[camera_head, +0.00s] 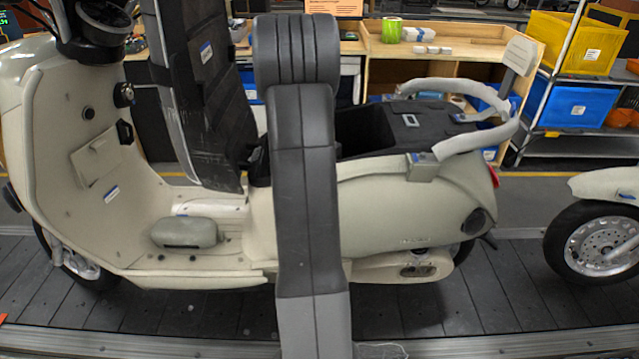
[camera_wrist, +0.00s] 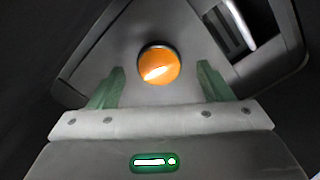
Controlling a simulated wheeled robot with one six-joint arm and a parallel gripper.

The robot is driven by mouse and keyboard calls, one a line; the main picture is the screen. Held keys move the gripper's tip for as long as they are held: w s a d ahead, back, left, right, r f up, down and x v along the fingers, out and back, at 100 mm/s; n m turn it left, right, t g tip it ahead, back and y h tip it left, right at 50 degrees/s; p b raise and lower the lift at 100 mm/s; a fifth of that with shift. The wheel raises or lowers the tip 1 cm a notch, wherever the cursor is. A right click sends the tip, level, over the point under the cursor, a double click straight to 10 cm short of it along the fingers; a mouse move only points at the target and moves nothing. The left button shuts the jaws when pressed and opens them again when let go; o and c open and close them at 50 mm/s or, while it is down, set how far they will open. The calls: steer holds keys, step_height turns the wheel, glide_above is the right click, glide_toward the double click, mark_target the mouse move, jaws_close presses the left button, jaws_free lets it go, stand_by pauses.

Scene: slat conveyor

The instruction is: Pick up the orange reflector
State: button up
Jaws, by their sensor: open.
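The orange reflector (camera_wrist: 158,65) shows in the wrist view as a round, bright orange disc with a dark rim, set against a grey surface. My gripper (camera_wrist: 160,82) is open, with one green finger to the left of the reflector and one to the right. Neither finger visibly touches it. How far the reflector lies beyond the fingertips is hard to tell. In the head view I cannot make out the reflector or the gripper; my arm crosses the middle of the picture.
A cream scooter (camera_head: 380,220) stands on the slat conveyor (camera_head: 490,300), partly behind my arm. Another scooter's wheel (camera_head: 598,245) is at the right. Behind are a wooden workbench (camera_head: 455,62) with a green roll (camera_head: 391,30), and a rack with yellow (camera_head: 580,45) and blue bins (camera_head: 575,105).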

steer(key=shift+f, duration=0.95)
steer(key=c, duration=1)
steer(key=shift+c, duration=0.2)
step_height(320, 180, up, 10)
steer(key=b, duration=0.1)
